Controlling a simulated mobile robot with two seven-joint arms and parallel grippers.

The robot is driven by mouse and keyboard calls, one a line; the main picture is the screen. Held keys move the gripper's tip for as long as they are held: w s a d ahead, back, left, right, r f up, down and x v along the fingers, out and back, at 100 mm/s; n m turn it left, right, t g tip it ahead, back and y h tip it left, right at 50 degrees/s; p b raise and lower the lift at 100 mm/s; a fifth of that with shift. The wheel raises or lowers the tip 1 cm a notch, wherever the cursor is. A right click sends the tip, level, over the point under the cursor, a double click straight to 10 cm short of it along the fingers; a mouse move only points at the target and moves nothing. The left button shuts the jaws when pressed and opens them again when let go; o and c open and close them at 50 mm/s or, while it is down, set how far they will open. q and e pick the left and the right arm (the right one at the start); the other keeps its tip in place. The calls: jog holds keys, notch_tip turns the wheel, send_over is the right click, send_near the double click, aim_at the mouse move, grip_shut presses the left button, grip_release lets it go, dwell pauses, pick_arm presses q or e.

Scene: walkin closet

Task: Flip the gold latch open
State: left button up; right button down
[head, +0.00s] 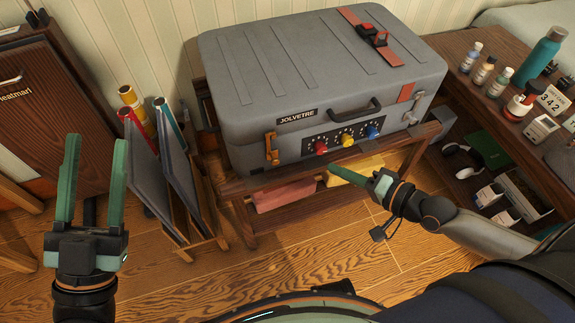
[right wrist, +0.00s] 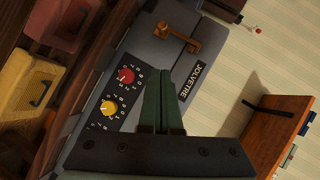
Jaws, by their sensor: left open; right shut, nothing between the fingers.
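A grey suitcase (head: 320,75) labelled JOLVETRE lies with its lid closed on a wooden stand. The gold latch (head: 271,148) is on its front face, left of the dials, near the lid seam. In the right wrist view the latch (right wrist: 178,36) is beyond the fingertips, near the top. My right gripper (head: 332,169) is shut and empty, in front of the suitcase, right of the latch and apart from it in the head view. In the right wrist view its closed fingers (right wrist: 165,75) point toward the front face. My left gripper (head: 96,146) is open and empty, far left of the suitcase.
Red, yellow and blue dials (head: 347,141) sit beside the latch, below a black handle (head: 354,109). A second, silvery latch (head: 411,112) is at the right. A rack of folders (head: 180,185) stands left; a cluttered desk (head: 480,100) is right. Floor in front is clear.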

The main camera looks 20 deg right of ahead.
pick_arm(q)
jog(key=shift+r, duration=0.1)
pick_arm(e)
jog(key=b, duration=0.3)
send_near(274, 155)
jog(key=w+d, duration=0.2)
jog(key=w, duration=0.1)
jog(key=a, duration=0.2)
jog(key=f, duration=0.1)
jog(key=shift+w+a+f+b, duration=0.15)
jog(key=shift+w+a+b, duration=0.15)
jog(key=shift+a, duration=0.1)
pick_arm(q)
jog(key=shift+s+d+r+m+h, duration=0.2)
jog(key=shift+s+m+h, duration=0.55)
jog(key=shift+h, duration=0.25)
jog(key=shift+s+d+r+m+h, duration=0.15)
jog(key=shift+s+m+h, duration=0.4)
jog(key=shift+s+h, duration=0.4)
pick_arm(e)
jog(key=shift+w+a+f, duration=0.1)
jog(key=shift+a+f, duration=0.15)
jog(key=shift+a, duration=0.35)
pick_arm(q)
jog(key=shift+w, duration=0.1)
